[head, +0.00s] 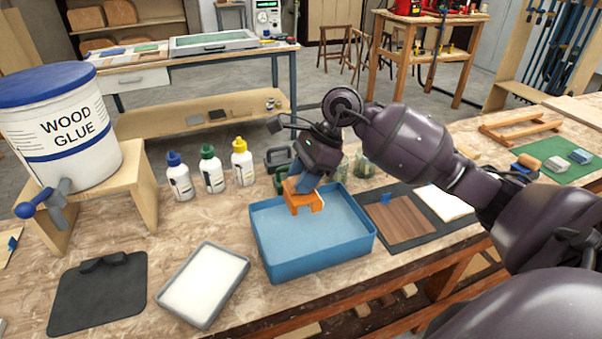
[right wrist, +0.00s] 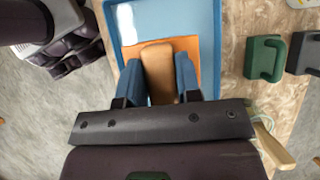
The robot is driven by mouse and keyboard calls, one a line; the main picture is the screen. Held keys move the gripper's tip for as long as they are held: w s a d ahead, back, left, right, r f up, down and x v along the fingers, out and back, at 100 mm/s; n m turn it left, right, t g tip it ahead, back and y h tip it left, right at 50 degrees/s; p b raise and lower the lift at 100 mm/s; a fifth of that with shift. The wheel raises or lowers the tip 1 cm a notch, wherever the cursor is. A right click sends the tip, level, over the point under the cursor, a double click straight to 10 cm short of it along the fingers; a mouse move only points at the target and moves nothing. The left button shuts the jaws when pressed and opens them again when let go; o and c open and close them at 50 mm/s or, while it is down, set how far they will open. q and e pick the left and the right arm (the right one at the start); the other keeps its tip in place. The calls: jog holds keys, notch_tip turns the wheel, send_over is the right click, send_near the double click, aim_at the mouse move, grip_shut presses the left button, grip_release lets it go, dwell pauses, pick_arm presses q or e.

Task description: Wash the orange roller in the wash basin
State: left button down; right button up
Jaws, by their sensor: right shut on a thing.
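My right gripper (head: 309,184) has blue fingers and points down over the wash basin. It is shut on the orange roller (head: 304,203), whose orange frame shows just below the fingers, over the basin's back part. In the right wrist view the roller's tan handle (right wrist: 158,70) sits between the two blue fingers, with an orange part (right wrist: 184,44) behind it. The wash basin (head: 318,262) is a blue rectangular tray with a light blue surface inside. I cannot tell whether the roller touches that surface.
Several glue bottles (head: 212,174) stand left of the basin, behind a white tray (head: 205,284). Dark and green handled blocks (right wrist: 264,58) stand close behind the basin. A dark mat with a wood panel (head: 400,220) lies right of it. A glue bucket (head: 65,150) stands far left.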

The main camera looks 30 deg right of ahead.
jog(key=shift+f, duration=0.9)
jog(key=shift+f+b, duration=0.8)
jog(key=shift+f, duration=0.55)
jog(key=shift+f+b, duration=1.3)
jog(key=shift+f, duration=1.2)
jog(key=d, duration=0.3)
jog(key=shift+s, duration=0.35)
jog(key=shift+a, duration=0.15)
